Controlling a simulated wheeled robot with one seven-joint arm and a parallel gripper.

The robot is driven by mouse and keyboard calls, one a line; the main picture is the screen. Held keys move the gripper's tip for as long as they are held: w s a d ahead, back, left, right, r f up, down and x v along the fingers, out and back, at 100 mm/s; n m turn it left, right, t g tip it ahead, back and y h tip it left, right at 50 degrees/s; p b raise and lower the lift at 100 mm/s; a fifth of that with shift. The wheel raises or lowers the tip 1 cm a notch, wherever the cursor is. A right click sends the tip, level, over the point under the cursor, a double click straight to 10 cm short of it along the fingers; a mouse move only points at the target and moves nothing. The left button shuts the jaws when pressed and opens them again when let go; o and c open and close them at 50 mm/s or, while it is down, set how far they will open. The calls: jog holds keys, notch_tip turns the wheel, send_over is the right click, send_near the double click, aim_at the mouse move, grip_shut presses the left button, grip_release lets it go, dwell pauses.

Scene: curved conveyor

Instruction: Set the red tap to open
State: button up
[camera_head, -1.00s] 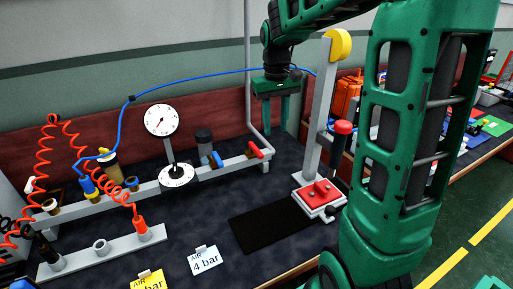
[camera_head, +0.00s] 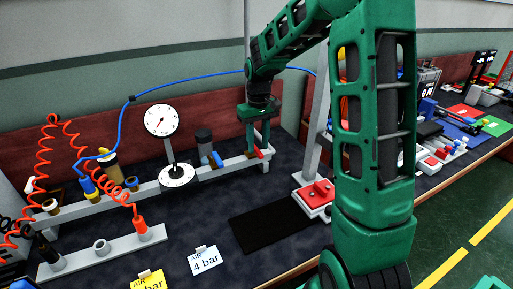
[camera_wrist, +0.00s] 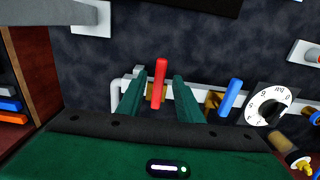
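The red tap (camera_head: 259,153) is at the right end of the grey pipe rail on the bench. Its red lever also shows in the wrist view (camera_wrist: 160,78), where it points along the fingers. My gripper (camera_head: 259,140) is directly above the tap with its fingers pointing down. In the wrist view my gripper (camera_wrist: 159,88) is open, with the red lever between the two green fingers and a gap on each side. The fingers partly hide the tap in the head view.
A blue tap (camera_head: 216,159) sits on the same rail (camera_head: 232,165) to the left; it is right of my fingers in the wrist view (camera_wrist: 231,97). A white dial gauge (camera_head: 161,120) stands beyond it. A red-buttoned box (camera_head: 318,192) stands to the right, beside a black mat (camera_head: 268,224).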

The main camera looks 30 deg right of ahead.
jog(key=shift+f, duration=0.8)
jog(key=shift+c, duration=0.4)
grip_shut()
